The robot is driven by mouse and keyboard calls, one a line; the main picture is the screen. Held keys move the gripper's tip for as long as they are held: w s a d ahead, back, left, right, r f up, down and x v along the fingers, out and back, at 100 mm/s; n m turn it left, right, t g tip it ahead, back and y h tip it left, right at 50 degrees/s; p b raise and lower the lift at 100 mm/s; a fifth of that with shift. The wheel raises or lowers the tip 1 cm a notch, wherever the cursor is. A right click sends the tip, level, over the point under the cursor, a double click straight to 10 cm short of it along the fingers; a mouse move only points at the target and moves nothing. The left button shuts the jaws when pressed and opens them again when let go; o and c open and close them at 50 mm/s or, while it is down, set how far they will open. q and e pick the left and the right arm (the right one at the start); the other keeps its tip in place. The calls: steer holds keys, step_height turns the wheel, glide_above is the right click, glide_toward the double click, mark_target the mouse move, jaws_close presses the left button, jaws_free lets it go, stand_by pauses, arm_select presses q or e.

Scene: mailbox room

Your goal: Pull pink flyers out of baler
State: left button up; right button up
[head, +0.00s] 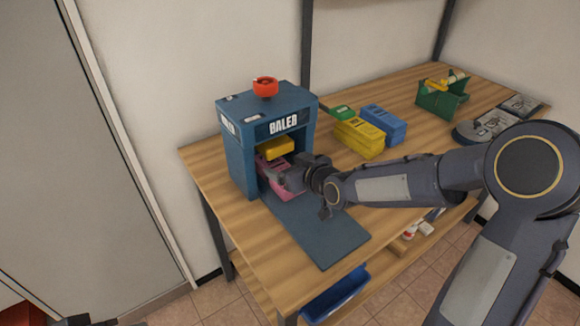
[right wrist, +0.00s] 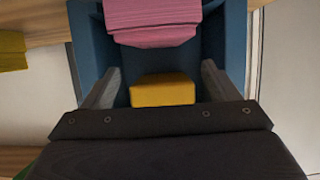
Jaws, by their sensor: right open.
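The blue baler (head: 238,155) stands at the left end of the wooden table, with a red knob (head: 265,87) on top. A yellow block (head: 275,148) hangs inside its opening, above the pink flyers (head: 285,192). My right gripper (head: 293,178) is at the mouth of the baler, reaching in from the right, and partly hides the flyers. In the right wrist view its fingers (right wrist: 160,72) are apart with the yellow block (right wrist: 162,90) seen between them. The pink flyers (right wrist: 152,22) lie beyond the fingertips there. I cannot tell whether a finger touches the stack.
A flat blue board (head: 318,235) extends in front of the baler. Yellow (head: 360,138) and blue (head: 384,123) bundles and a green bin (head: 441,97) stand further right. A blue tray (head: 336,294) sits below the tabletop. Dark parts show at the bottom left edge.

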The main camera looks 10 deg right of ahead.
mark_target(275, 163)
steer(key=p+x, duration=0.1)
steer(key=x, duration=0.6)
steer(key=shift+w+a+f, duration=0.15)
steer(key=shift+w, duration=0.1)
steer(key=c, duration=1.2)
